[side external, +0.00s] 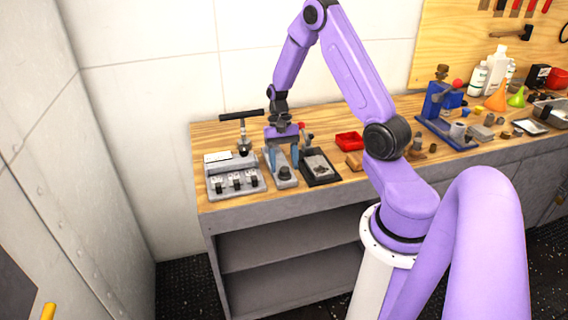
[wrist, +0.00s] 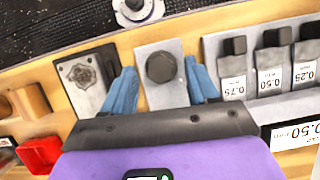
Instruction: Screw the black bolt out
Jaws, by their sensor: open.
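The black bolt (wrist: 161,67) shows in the wrist view as a round dark head on a light grey plate (wrist: 157,94) on the wooden bench. My gripper (wrist: 158,72) is open and empty. Its two blue fingers stand apart, one on each side of the bolt head, with clear gaps. In the side view my gripper (side external: 283,162) points down over the grey plate (side external: 288,183), near the bench's front. How high the fingertips are above the plate I cannot tell.
A grey rack with black-topped pieces and number labels (side external: 232,182) stands left of the plate. A dark tray (side external: 326,178) lies close on its right, with a red bin (side external: 349,141) behind. A T-handled tool (side external: 243,140) stands behind the rack. A blue vise (side external: 440,105) is farther right.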

